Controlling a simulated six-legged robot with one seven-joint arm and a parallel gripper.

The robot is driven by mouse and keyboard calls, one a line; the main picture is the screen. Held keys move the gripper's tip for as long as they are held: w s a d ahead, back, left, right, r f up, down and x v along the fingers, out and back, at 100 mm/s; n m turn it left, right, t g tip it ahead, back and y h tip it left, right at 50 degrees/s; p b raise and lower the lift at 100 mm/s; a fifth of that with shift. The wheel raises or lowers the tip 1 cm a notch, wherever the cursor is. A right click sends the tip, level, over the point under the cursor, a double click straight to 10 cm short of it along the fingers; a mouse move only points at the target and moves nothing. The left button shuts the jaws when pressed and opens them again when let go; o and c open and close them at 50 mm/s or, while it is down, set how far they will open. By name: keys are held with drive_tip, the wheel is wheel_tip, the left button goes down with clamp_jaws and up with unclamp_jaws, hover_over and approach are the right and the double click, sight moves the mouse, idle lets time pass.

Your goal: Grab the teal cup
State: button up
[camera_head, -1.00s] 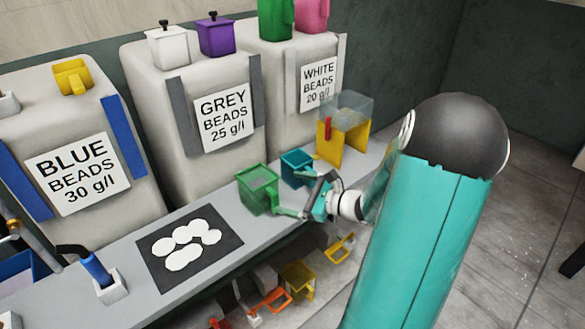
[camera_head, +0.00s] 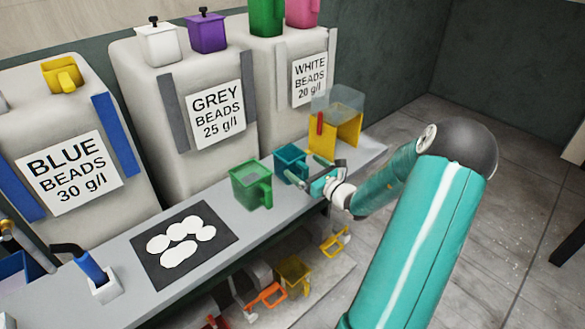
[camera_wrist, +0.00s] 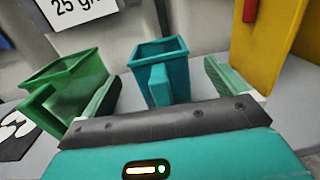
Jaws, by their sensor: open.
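The teal cup (camera_head: 291,162) stands upright on the grey bench, right of the green cup (camera_head: 252,184). In the wrist view the teal cup (camera_wrist: 160,72) is straight ahead, its handle toward me, between the two fingers of my gripper (camera_wrist: 162,98). My gripper (camera_head: 316,171) is open and empty just in front of the teal cup, at its handle side. The left finger lies between the green cup (camera_wrist: 72,88) and the teal cup. The right finger is between the teal cup and the yellow stand. I cannot tell whether a finger touches anything.
A yellow stand with a clear hopper (camera_head: 338,125) is close on the right. A dark mat (camera_head: 160,278) with white discs lies to the left on the bench. Large bead containers (camera_head: 190,140) stand behind. Several cups are on the lower shelf (camera_head: 330,268).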

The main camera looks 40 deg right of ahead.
sight(298, 163)
drive_tip(key=w, duration=0.4)
drive_tip(key=shift+w+a+f, duration=0.1)
drive_tip(key=shift+w+f, duration=0.1)
drive_tip(key=shift+w, duration=0.2)
drive_tip(key=shift+c, duration=0.2)
drive_tip(key=c, duration=1)
drive_tip(key=shift+c, duration=0.2)
drive_tip(key=shift+r, duration=0.15)
